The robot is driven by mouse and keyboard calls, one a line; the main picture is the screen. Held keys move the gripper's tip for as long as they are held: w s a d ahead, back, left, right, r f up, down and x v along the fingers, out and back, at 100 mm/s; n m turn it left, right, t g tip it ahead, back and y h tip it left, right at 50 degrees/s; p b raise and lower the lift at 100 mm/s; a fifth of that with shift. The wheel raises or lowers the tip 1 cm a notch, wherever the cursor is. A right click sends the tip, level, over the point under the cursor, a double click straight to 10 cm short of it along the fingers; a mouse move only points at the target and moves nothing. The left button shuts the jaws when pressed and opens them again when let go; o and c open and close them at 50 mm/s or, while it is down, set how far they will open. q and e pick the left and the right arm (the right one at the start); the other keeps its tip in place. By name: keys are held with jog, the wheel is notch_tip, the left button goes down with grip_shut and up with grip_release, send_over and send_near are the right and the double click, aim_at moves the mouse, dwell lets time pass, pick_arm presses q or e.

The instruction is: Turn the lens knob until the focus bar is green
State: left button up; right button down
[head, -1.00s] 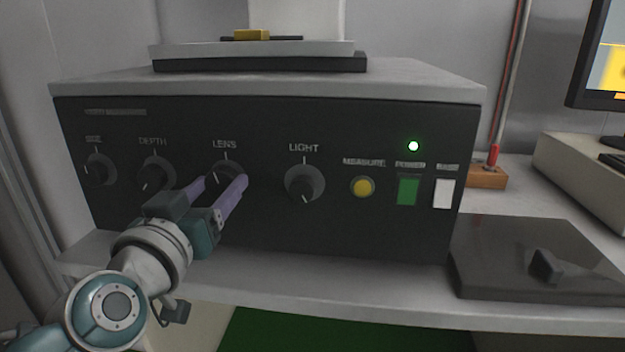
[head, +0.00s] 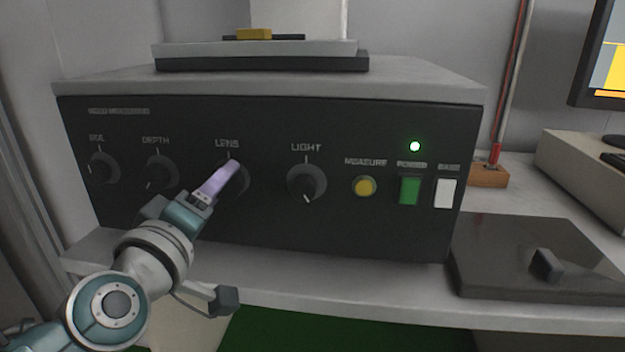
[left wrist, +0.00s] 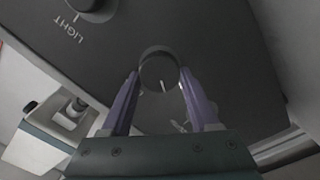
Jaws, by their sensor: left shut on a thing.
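The dark round lens knob (head: 240,183) sits below the LENS label on the black front panel (head: 270,225). My left gripper (head: 232,168) reaches it from the lower left, its purple fingers closed on the knob and partly hiding it. In the left wrist view the lens knob (left wrist: 159,70) lies between the two fingertips (left wrist: 160,80), one on each side, with a white pointer line showing. The monitor (head: 606,55) is cut off at the right edge. It shows grey and yellow areas above an orange strip; I cannot tell whether that strip is the focus bar. My right gripper is not in view.
The depth knob (head: 157,172) is left of the gripper and the light knob (head: 306,183) right of it. Further right are a yellow measure button (head: 364,187), a green power switch (head: 410,190) and a white switch (head: 445,193). A dark lid-like plate (head: 490,262) lies on the bench.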

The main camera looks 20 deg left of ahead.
pick_arm(q)
jog(key=shift+n, duration=0.6)
jog(key=o, duration=1.4)
jog(key=shift+c, duration=0.2)
jog(key=p+v, duration=0.1)
jog(key=v, duration=0.9)
jog(key=shift+a, duration=0.1)
